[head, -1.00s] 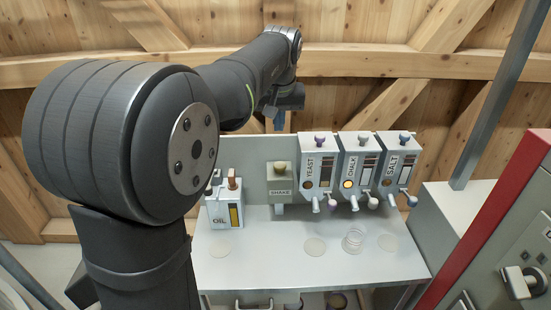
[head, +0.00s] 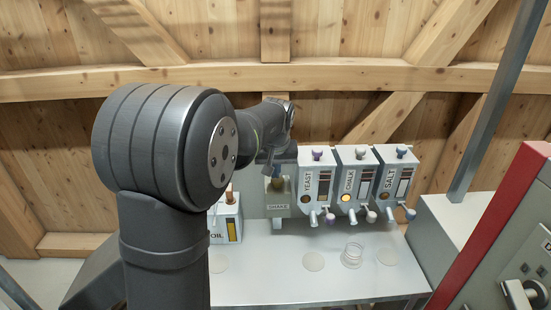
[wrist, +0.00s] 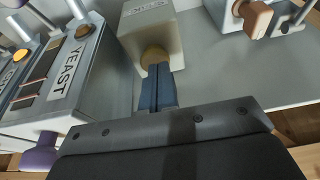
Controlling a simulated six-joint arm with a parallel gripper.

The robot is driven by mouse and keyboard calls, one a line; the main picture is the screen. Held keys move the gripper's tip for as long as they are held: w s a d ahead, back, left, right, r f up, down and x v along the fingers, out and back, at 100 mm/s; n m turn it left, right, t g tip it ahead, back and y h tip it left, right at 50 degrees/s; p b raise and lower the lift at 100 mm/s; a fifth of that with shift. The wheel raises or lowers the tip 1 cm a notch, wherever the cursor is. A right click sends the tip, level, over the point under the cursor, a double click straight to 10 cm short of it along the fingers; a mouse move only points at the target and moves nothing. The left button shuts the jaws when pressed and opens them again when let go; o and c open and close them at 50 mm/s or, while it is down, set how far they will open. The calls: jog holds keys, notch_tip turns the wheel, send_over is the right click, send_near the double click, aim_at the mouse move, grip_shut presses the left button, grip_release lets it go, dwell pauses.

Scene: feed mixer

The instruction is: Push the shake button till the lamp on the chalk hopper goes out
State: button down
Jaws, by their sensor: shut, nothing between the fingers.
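The grey shake box (head: 279,207) stands at the back of the bench, left of the hoppers. Its brass button (wrist: 154,57) shows in the wrist view. My gripper (wrist: 157,68) is shut and empty, its blue fingertips right at the button. They look to be touching it, but I cannot tell whether it is pressed in. In the head view my gripper (head: 276,172) is above the box and largely hides the button. The chalk hopper (head: 356,181) stands between yeast and salt. Its round lamp (head: 346,197) glows yellow.
The yeast hopper (head: 316,187) is close to the right of my gripper, its lamp dull orange. The salt hopper (head: 393,183) stands far right. A clear cup (head: 352,255) is below the chalk hopper. The oil container (head: 226,222) stands left. The front bench (head: 290,285) is clear.

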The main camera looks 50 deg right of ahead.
aim_at(275, 182)
jog(key=shift+f, duration=0.5)
jog(key=shift+f, duration=1)
jog(key=v, duration=1.4)
jog(key=shift+w+d+r, duration=0.2)
jog(key=shift+w+d, duration=0.15)
jog(key=shift+a, duration=0.1)
